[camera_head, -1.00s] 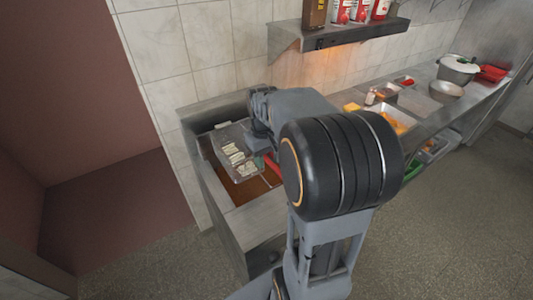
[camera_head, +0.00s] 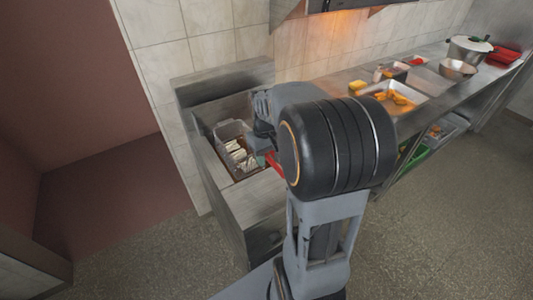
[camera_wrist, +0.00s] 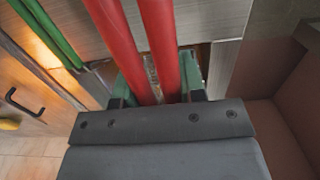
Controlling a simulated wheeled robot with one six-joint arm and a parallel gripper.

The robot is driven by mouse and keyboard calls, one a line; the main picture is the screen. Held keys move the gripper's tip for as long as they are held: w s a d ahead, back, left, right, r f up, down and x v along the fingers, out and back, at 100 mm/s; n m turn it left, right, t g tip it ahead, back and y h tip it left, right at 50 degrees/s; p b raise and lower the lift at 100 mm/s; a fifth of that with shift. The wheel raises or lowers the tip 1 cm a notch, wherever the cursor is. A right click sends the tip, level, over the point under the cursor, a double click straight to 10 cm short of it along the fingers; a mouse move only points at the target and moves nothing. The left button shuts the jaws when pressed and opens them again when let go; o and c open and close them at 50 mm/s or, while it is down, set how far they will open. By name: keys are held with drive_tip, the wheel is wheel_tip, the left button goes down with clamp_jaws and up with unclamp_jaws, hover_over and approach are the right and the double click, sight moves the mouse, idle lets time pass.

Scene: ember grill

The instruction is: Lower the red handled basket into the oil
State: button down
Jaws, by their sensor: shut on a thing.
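The wire basket (camera_head: 222,131) with several pale strips in it sits within the walls of the steel fryer (camera_head: 252,198) in the head view. Its rim looks near the fryer's top edge. I cannot tell how deep its bottom is in the brown oil, which is mostly hidden. Its red handle (camera_head: 273,160) runs toward my gripper (camera_head: 262,152), partly hidden by my arm. In the wrist view, the two red handle bars (camera_wrist: 118,42) pass between the green-grey fingers of my gripper (camera_wrist: 158,92), which are shut on them.
Green bars (camera_wrist: 47,30) lie to the left in the wrist view. A counter (camera_head: 432,88) along the tiled wall holds a tray of orange food (camera_head: 380,91), a bowl (camera_head: 457,69) and a pot (camera_head: 468,50). The floor (camera_head: 430,220) in front is clear.

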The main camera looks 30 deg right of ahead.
drive_tip(key=b, duration=0.6)
hover_over(267, 186)
drive_tip(key=f, duration=0.9)
drive_tip(key=shift+w+f, duration=0.25)
drive_tip(key=shift+f, duration=0.1)
drive_tip(key=shift+f+b, duration=0.7)
drive_tip(key=shift+f, duration=0.05)
drive_tip(key=c, duration=0.6)
unclamp_jaws()
drive_tip(key=shift+c, duration=0.2)
wheel_tip(267, 186, up, 14)
drive_tip(key=s+a+f+t+p, duration=0.1)
drive_tip(key=s+a+f+t, duration=0.3)
drive_tip(key=s+a, duration=0.5)
drive_tip(key=a+f, duration=0.1)
drive_tip(key=a, duration=0.2)
drive_tip(key=shift+p, duration=0.3)
drive_tip(key=shift+f, duration=0.1)
